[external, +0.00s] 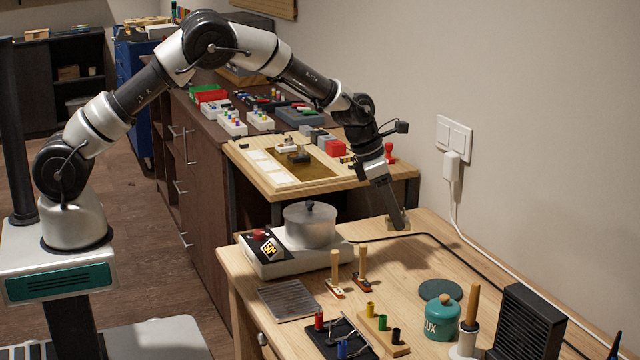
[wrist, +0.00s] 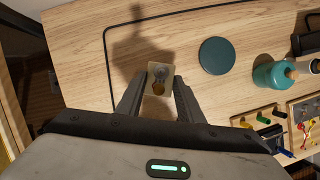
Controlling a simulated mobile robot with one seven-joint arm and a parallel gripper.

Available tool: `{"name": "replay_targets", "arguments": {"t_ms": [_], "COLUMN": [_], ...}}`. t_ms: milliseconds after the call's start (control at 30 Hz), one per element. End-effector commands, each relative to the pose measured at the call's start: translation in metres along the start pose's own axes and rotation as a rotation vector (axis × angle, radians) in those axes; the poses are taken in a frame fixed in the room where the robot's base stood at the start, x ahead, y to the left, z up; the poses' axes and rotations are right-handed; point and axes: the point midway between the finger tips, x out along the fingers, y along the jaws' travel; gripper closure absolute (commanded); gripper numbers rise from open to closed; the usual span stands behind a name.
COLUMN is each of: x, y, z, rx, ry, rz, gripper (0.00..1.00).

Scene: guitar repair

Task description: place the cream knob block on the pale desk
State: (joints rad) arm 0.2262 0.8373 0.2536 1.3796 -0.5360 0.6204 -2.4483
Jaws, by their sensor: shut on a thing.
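My gripper (wrist: 158,98) is shut on the cream knob block (wrist: 151,100), a small cream piece with a round metal and brown knob on top. In the external view my gripper (external: 398,222) points down at the back part of the pale wooden desk (external: 405,275), right of the pot. The block is between the fingertips, close over the desk surface; I cannot tell whether it touches. The desk also shows bare around the block in the wrist view (wrist: 75,60).
A black cable (external: 450,248) runs along the desk beside my gripper. A metal pot (external: 310,222) stands on a white heater at left. A dark green disc (external: 440,290), a teal jar (external: 441,320) and small pegs stand nearer the front. Bare desk lies between the cable and the disc.

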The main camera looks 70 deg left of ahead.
Motion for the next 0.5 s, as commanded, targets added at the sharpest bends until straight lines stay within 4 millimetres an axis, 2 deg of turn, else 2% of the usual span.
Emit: {"name": "replay_targets", "arguments": {"t_ms": [200,500], "x": [0.040,0.072], "y": [0.001,0.001], "z": [-0.018,-0.032], "rx": [-0.003,-0.002], "ry": [0.004,0.004], "rz": [-0.001,-0.001], "gripper": [0.88,0.88]}}
